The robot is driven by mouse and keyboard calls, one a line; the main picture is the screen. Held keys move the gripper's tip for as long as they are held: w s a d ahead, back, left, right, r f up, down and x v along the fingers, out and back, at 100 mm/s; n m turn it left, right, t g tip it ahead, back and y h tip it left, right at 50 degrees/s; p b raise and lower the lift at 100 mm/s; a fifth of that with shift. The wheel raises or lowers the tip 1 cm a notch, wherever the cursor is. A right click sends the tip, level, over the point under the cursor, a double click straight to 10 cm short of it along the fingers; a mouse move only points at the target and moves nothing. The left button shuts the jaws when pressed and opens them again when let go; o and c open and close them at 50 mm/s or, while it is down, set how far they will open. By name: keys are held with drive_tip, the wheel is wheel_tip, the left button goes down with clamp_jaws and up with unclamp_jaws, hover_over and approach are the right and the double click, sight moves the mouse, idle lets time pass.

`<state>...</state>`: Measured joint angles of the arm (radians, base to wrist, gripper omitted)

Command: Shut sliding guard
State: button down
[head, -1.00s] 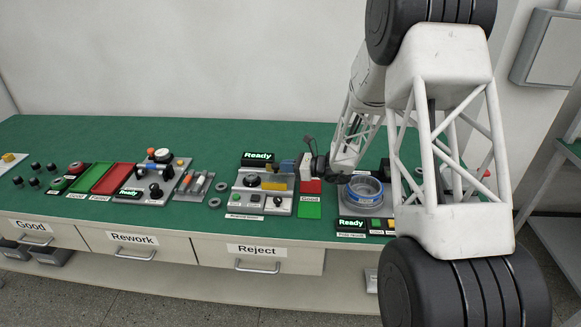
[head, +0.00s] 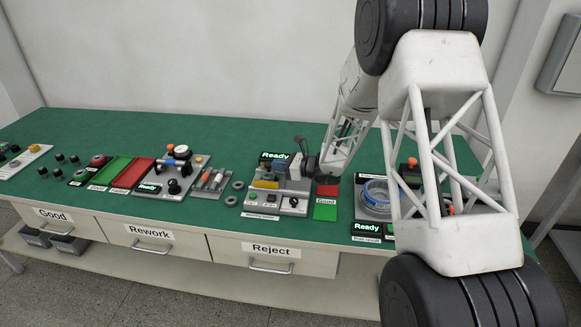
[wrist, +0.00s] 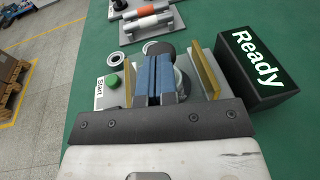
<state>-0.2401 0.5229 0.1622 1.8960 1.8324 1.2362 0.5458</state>
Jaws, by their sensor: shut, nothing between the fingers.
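The sliding guard (head: 265,184) is a yellow piece on the grey test station (head: 292,205) in the middle of the bench. In the wrist view, one yellow plate (wrist: 205,68) stands right of my fingers and another yellow edge shows on their left. My gripper (head: 279,167) is shut, with its blue fingers together, low over the station at the guard. In the wrist view, the fingers (wrist: 160,78) lie between the yellow plates, in front of a grey round part (wrist: 182,80) that they partly hide. I cannot tell whether the fingers touch the guard.
A lit "Ready" display (wrist: 255,65) stands close to the right of the fingers in the wrist view. A green start button (wrist: 113,82) is on the left. Red and green pads (head: 325,211) and a blue-ringed fixture (head: 376,194) lie right of the station.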

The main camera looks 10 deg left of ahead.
drive_tip(key=shift+a+r, duration=0.1)
drive_tip(key=shift+a, duration=0.45)
drive_tip(key=v, duration=1.4)
drive_tip(key=shift+d, duration=0.4)
drive_tip(key=shift+r, duration=0.1)
